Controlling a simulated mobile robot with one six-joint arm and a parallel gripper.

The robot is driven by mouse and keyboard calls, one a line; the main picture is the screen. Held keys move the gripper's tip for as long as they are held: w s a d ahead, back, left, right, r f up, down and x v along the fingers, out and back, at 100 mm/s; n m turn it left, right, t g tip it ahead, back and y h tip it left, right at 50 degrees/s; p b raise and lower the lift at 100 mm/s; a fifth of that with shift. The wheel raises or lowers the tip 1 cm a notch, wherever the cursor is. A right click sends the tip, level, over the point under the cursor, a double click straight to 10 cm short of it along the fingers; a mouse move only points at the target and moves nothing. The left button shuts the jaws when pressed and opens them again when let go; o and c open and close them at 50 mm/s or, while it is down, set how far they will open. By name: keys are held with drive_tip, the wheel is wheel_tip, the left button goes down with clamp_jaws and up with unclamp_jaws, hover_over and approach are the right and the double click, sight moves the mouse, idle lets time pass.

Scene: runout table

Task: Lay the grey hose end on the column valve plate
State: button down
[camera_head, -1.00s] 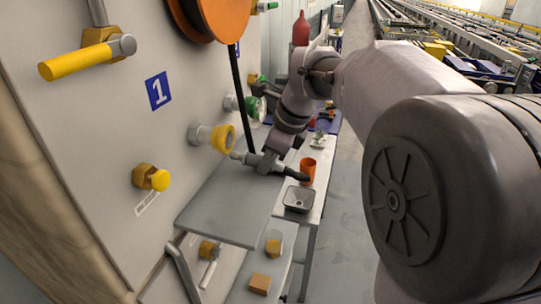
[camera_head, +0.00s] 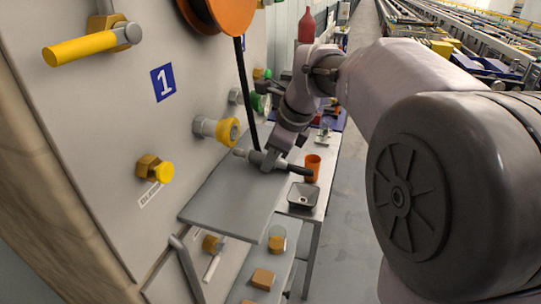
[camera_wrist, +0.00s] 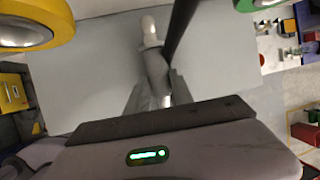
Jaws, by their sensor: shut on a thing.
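The grey hose end (camera_head: 245,155) is held in my gripper (camera_head: 270,160), lying roughly level over the far part of the grey plate (camera_head: 225,200) on the column. In the wrist view the hose end (camera_wrist: 150,42) has a pale tip and sits between the fingers of my gripper (camera_wrist: 152,98), with the plate (camera_wrist: 90,70) behind it. A black hose or strap (camera_head: 242,95) runs down from the orange reel to the hose end. I cannot tell whether the hose end touches the plate.
A yellow-ringed valve port (camera_head: 228,131) sticks out of the column just above the plate. The near part of the plate is bare.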

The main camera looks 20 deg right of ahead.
drive_tip(key=shift+f, duration=0.1)
drive_tip(key=c, duration=1)
unclamp_jaws()
drive_tip(key=shift+c, duration=0.2)
drive_tip(key=shift+f, duration=0.1)
drive_tip(key=p+v, duration=0.2)
drive_tip(key=v, duration=1.5)
drive_tip(key=shift+r+p, duration=0.3)
drive_tip(key=shift+r, duration=0.1)
drive_tip(key=shift+d, duration=0.1)
